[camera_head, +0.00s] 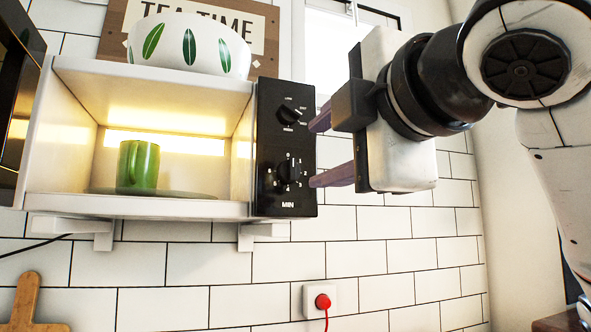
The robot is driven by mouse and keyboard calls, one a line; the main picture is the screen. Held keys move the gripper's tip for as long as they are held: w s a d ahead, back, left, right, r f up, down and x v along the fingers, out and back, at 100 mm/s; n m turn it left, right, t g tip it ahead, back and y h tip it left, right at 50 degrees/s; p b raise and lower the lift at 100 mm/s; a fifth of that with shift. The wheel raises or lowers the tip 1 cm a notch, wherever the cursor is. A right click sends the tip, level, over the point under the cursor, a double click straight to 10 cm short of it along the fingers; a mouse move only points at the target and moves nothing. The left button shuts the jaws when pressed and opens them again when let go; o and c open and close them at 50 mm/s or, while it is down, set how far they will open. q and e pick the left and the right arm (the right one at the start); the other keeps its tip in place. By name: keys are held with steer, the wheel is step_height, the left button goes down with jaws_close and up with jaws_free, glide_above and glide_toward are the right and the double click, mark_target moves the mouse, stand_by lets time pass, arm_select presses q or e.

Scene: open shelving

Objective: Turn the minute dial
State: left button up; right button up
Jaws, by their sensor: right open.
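The minute dial (289,171) is the lower black knob on the black control panel (268,148), above the label "MIN". A second black knob (288,114) is above it on the same panel. My right gripper (315,153) is open at the right edge of the panel. Its two purple fingers are spread one above the other and point left. The lower fingertip is close to the minute dial's right side, and the upper one is near the upper knob's right side. I cannot tell whether either fingertip touches the panel. The left gripper is not in view.
The open white microwave (150,208) is left of the panel, with a green mug (138,166) inside. A white leaf-patterned bowl (187,45) stands on top. A red plug (322,301) sits in a wall socket below. Open space lies before the tiled wall at lower right.

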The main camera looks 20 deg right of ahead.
mark_target(293, 170)
steer(key=w+p, duration=0.2)
steer(key=w, duration=0.8)
steer(key=shift+a+p, duration=0.2)
steer(key=shift+p, duration=0.1)
steer(key=c, duration=1)
steer(key=shift+f, duration=0.1)
steer(key=shift+c, duration=0.2)
